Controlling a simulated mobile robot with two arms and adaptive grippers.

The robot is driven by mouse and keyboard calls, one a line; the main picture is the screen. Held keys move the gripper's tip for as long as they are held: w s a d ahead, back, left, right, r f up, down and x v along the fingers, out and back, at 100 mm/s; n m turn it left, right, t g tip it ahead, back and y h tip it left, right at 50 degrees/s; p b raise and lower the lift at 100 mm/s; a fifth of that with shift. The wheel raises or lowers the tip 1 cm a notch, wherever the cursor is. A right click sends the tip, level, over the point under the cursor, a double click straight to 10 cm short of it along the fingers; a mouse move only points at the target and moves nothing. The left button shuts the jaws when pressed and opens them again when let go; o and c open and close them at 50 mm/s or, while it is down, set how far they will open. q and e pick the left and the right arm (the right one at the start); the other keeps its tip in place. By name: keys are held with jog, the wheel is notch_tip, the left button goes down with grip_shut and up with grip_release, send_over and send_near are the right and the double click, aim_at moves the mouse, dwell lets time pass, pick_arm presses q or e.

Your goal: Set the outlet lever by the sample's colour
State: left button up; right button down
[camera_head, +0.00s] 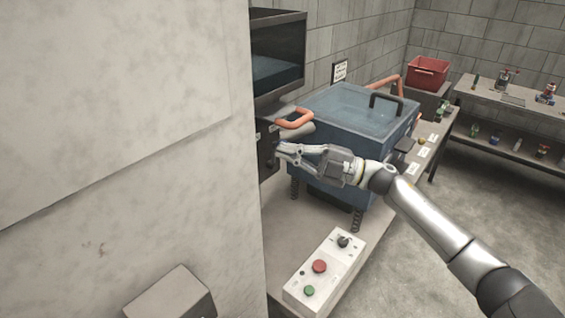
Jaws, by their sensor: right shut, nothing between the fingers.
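My right gripper (281,152) is shut and empty. It points left in front of a blue machine tub (330,112), its tips close to a dark panel (265,152) by the pale wall; I cannot tell whether they touch it. An orange looped handle (296,119) is just above the gripper, on the tub's left side. A second orange bar (386,83) is at the tub's far side. I cannot tell which part is the outlet lever. No sample can be made out for certain. My left gripper is out of view.
A pale wall (120,120) fills the left. A control box (324,268) with a red button, a green button and a black knob lies on the bench in front. A red crate (427,73) and shelves (510,105) with small items stand behind. Open floor (480,210) is at the right.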

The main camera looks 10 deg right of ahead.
jog(key=shift+w+d+f+m+t+y+b, duration=0.15)
jog(key=shift+w+d+m+t, duration=0.3)
jog(key=shift+m, duration=0.5)
jog(key=shift+w+d+r+m+t+y+b, duration=0.1)
jog(key=shift+w+d+m+t+b, duration=0.2)
jog(key=shift+m+t, duration=0.55)
jog(key=shift+w+d+f+m+t+y+b, duration=0.15)
jog(key=shift+d+m+t, duration=0.3)
jog(key=shift+m, duration=0.65)
jog(key=shift+r, duration=0.2)
